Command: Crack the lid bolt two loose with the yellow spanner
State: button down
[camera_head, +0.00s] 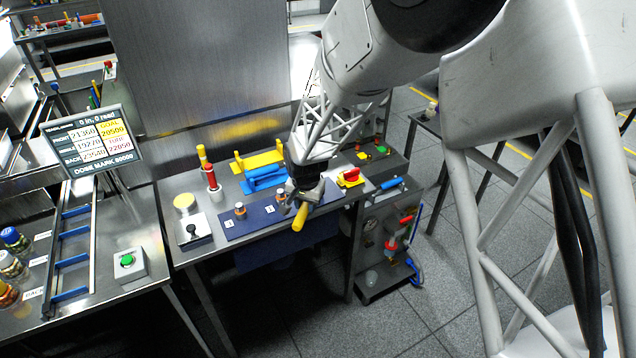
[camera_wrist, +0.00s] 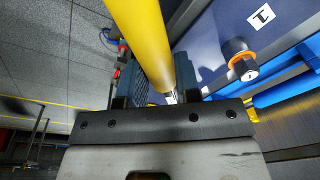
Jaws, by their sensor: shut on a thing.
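My gripper (camera_head: 304,190) is shut on the yellow spanner (camera_head: 300,217), over the right end of the blue lid plate (camera_head: 257,219). The spanner's thick yellow handle also shows in the wrist view (camera_wrist: 145,40), running up from between the fingers (camera_wrist: 150,98). The spanner's working end is hidden. Two bolts with orange collars, a left one (camera_head: 239,209) and a middle one (camera_head: 280,196), stand on the plate beside white number labels. The labels are too small to read in the head view. The wrist view shows one bolt (camera_wrist: 241,64) near a label that seems to read 1.
Behind the plate are a blue holder (camera_head: 264,180) and a yellow holder (camera_head: 258,160). A red and yellow tool (camera_head: 209,172) stands at their left. A red and yellow block (camera_head: 349,178) is right of my gripper. Open floor lies before the table.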

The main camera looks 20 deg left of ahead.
jog(key=shift+r, duration=0.1)
jog(key=c, duration=0.8)
grip_release()
jog(key=shift+o, duration=0.2)
jog(key=shift+s+d+r, duration=0.1)
jog(key=shift+s+r, duration=0.1)
jog(key=shift+r, duration=1.7)
jog(key=shift+s+d+r, duration=0.1)
jog(key=shift+s+r, duration=0.1)
jog(key=shift+r, duration=1.7)
jog(key=shift+r, duration=0.1)
